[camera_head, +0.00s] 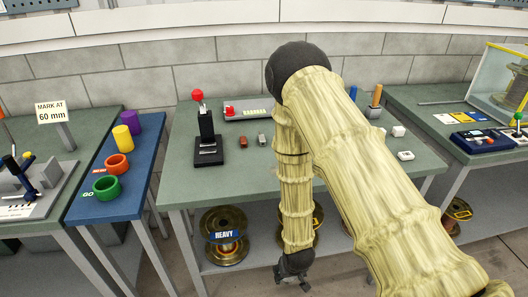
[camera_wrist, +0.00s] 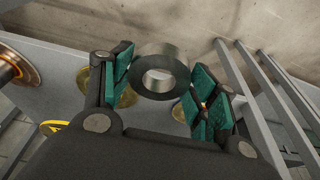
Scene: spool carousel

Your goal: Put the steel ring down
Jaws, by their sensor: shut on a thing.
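The steel ring (camera_wrist: 174,64) is a thick grey band in the wrist view, held between the green-padded fingers of my gripper (camera_wrist: 164,80). Its open hole faces the camera. In the head view my gripper (camera_head: 293,268) points down in front of the middle table, at about the height of the lower shelf. The ring cannot be made out there.
The middle green table (camera_head: 180,186) carries a black stand with a red knob (camera_head: 208,145) and small blocks. Spools, one labelled HEAVY (camera_head: 225,238), stand on its lower shelf. A blue bench (camera_head: 122,200) with coloured cups is at left. Grey table legs (camera_wrist: 250,75) show in the wrist view.

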